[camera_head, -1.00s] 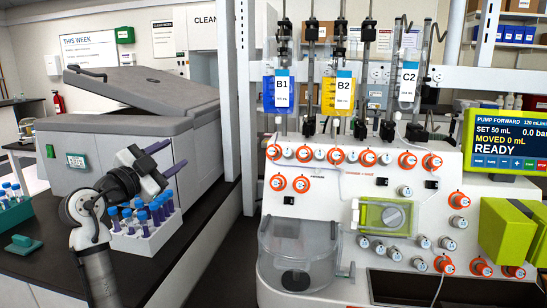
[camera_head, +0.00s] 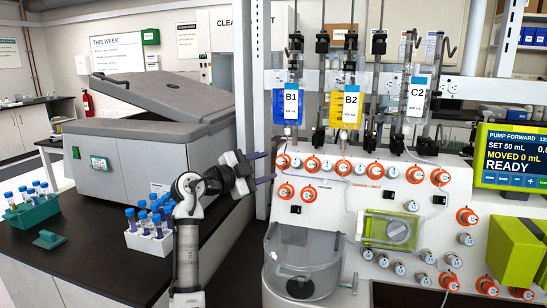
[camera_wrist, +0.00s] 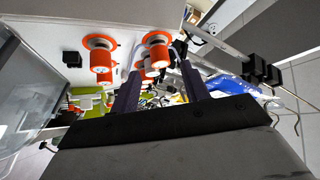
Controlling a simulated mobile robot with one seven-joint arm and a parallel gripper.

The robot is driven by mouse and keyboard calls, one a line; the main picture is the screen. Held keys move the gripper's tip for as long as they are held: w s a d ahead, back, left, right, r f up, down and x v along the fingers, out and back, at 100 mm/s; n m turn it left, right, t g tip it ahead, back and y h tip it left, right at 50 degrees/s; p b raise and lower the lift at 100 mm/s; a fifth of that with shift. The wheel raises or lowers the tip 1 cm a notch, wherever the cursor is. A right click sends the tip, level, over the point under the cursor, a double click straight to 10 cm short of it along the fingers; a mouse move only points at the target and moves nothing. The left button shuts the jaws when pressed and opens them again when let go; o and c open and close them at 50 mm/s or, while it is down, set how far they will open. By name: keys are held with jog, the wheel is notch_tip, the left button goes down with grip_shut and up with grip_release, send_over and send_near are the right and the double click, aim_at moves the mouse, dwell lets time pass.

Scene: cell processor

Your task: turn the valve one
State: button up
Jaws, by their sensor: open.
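A white cell processor panel (camera_head: 345,225) carries several valve knobs with orange rings. An upper row includes a knob at the left end (camera_head: 283,161); below it are two knobs, the left one (camera_head: 286,191) and the right one (camera_head: 309,194). I cannot read which is valve one. My gripper (camera_head: 268,167) is open and empty, its purple fingers pointing right at the panel's left edge near these knobs. In the wrist view, my gripper (camera_wrist: 157,76) has orange knobs ahead, one to the left (camera_wrist: 102,60) and one between the fingertips (camera_wrist: 157,54). No contact is clear.
Bags B1 (camera_head: 290,105), B2 (camera_head: 350,108) and C2 (camera_head: 416,103) hang above the panel. A clear canister (camera_head: 300,265) stands below the knobs. A white post (camera_head: 252,60), a grey lidded machine (camera_head: 165,135) and a tube rack (camera_head: 150,242) are to the left.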

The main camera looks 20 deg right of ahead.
aim_at(278, 163)
jog(key=shift+p+x, duration=0.45)
jog(key=shift+x, duration=1.4)
jog(key=c, duration=1)
jog(key=shift+f+n+b, duration=0.3)
jog(key=shift+b, duration=0.35)
jog(key=shift+s+d+n+t+b, duration=0.1)
jog(key=shift+n+t+b, duration=0.95)
jog(key=shift+n, duration=0.3)
jog(key=shift+s+n+t+b, duration=0.1)
jog(key=shift+n+t+b, duration=0.9)
jog(key=shift+n, duration=0.35)
